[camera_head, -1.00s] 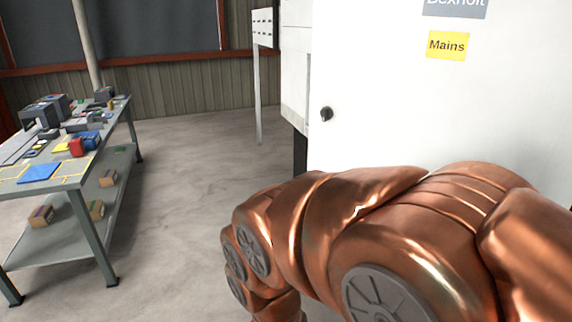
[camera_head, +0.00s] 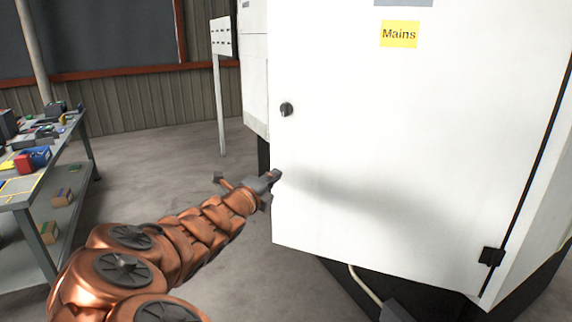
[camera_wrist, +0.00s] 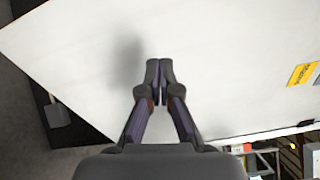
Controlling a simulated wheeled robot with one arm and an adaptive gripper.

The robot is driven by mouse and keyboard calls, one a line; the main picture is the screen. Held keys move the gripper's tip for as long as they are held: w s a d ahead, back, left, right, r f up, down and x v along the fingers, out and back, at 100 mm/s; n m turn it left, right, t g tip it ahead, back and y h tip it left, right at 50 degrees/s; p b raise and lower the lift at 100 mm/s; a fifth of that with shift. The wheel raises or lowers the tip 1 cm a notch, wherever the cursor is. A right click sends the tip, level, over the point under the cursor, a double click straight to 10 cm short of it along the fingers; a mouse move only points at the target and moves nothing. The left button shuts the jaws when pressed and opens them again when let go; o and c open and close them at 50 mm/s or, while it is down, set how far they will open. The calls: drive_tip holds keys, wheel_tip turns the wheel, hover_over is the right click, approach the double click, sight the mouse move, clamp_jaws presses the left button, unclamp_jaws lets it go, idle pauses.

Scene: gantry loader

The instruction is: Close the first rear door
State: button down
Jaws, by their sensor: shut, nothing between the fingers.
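The rear door (camera_head: 400,130) is a large white panel with a yellow "Mains" label and a small dark round knob (camera_head: 287,109) near its left edge. A black hinge (camera_head: 491,256) shows at its lower right. In the head view my gripper (camera_head: 275,175) is at the door's left edge, below the knob; I cannot tell whether it touches. In the wrist view my gripper (camera_wrist: 160,64) has its fingers together, empty, in front of the white door (camera_wrist: 215,65).
A grey workbench (camera_head: 22,192) with tools and small boxes stands at the left. A white panel on a post (camera_head: 221,90) stands behind. A pale cable (camera_head: 365,285) runs under the door. Open concrete floor (camera_head: 150,160) lies between bench and cabinet.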

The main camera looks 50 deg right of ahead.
drive_tip(key=w+f+n+t, duration=0.1)
drive_tip(key=w+f+n, duration=0.1)
drive_tip(key=w+n, duration=0.15)
approach(290, 155)
drive_tip(key=shift+n, duration=0.25)
drive_tip(key=shift+p+x, duration=0.3)
drive_tip(key=shift+x, duration=3.3)
